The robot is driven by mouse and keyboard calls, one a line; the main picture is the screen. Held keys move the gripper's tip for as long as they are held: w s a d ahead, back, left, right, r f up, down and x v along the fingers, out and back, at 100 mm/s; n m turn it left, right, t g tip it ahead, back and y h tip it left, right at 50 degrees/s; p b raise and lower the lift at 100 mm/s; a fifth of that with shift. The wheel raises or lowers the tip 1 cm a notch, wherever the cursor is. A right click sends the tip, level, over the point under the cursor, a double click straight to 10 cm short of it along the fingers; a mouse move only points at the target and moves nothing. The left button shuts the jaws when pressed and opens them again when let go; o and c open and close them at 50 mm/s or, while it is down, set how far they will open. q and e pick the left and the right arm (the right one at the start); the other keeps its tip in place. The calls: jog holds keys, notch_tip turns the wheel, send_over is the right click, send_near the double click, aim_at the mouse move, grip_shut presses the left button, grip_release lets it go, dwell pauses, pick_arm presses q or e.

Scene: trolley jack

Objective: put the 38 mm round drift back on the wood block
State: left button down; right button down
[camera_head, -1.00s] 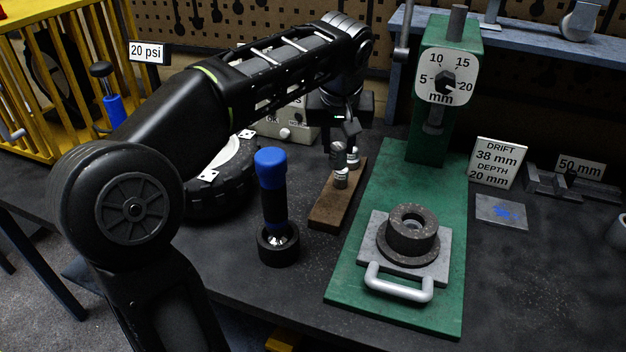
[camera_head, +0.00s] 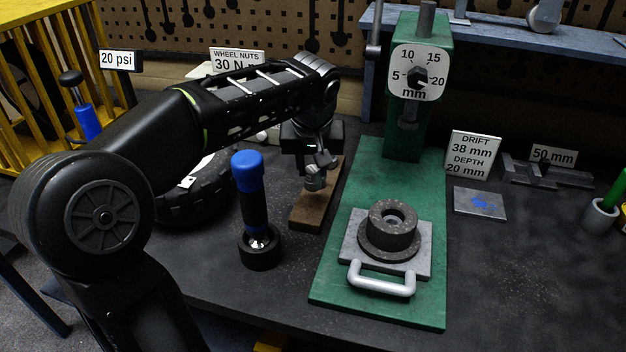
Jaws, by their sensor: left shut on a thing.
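The wood block (camera_head: 308,213) is a brown board lying on the bench between the blue-topped tool and the green press. My left gripper (camera_head: 315,165) points down over the block, its jaws shut on a small grey metal round piece, the drift (camera_head: 314,182). The drift is over the block's middle or far part; I cannot tell whether its underside touches the wood. The jaws and arm partly hide the block's far end and anything else standing there. My right gripper is not in view.
A green press (camera_head: 346,254) with a dial stands right of the block, holding a grey ring (camera_head: 391,228) on a handled plate. A blue-topped tool (camera_head: 250,205) stands upright in a black cup close left of the block. A sign (camera_head: 472,157) reads drift 38 mm, depth 20 mm.

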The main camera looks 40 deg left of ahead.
aim_at(313, 173)
pick_arm(q)
jog(key=shift+f, duration=1.8)
jog(key=shift+f, duration=0.1)
jog(key=c, duration=1.1)
grip_release()
jog(key=shift+r, duration=0.2)
jog(key=v, duration=1.2)
jog(key=shift+s+f, duration=0.1)
jog(key=shift+f, duration=0.05)
